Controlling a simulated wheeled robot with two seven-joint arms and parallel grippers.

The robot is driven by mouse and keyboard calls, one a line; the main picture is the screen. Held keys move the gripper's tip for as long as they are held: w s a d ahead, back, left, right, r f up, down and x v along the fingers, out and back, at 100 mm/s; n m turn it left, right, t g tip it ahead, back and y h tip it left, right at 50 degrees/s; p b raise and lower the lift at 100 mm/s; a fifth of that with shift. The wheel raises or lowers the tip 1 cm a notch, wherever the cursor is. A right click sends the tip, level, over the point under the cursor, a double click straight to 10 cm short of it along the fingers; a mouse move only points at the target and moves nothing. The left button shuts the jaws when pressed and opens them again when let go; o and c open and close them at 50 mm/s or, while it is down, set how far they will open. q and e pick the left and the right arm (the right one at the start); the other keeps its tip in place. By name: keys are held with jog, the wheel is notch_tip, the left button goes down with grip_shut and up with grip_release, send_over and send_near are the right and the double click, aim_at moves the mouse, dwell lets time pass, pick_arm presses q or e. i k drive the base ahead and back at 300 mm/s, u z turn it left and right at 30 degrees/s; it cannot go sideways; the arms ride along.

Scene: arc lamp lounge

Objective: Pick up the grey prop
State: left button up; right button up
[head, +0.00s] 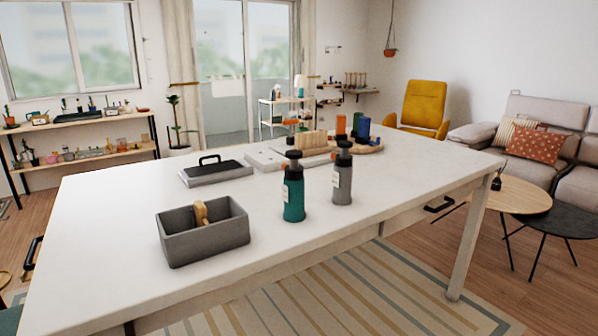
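A grey bottle (343,178) with a black collar and an orange-and-black top stands upright on the white table (110,215), right of centre. It has a pale label. Other grey things are a grey open box (208,243) near the front edge and a flat grey case (217,176) with a black handle behind it. I cannot tell for certain which one is called the grey prop; the grey bottle is a likely match. Neither of my grippers shows in the head view.
A teal bottle (293,192) stands just left of the grey one. A wooden-handled item (201,213) sits in the box. Wooden and coloured pieces stand on trays behind the bottles. The table's left side and right end are clear. A striped rug (340,300) lies in front.

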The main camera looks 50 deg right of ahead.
aim_at(342, 178)
jog(key=z, duration=1.7)
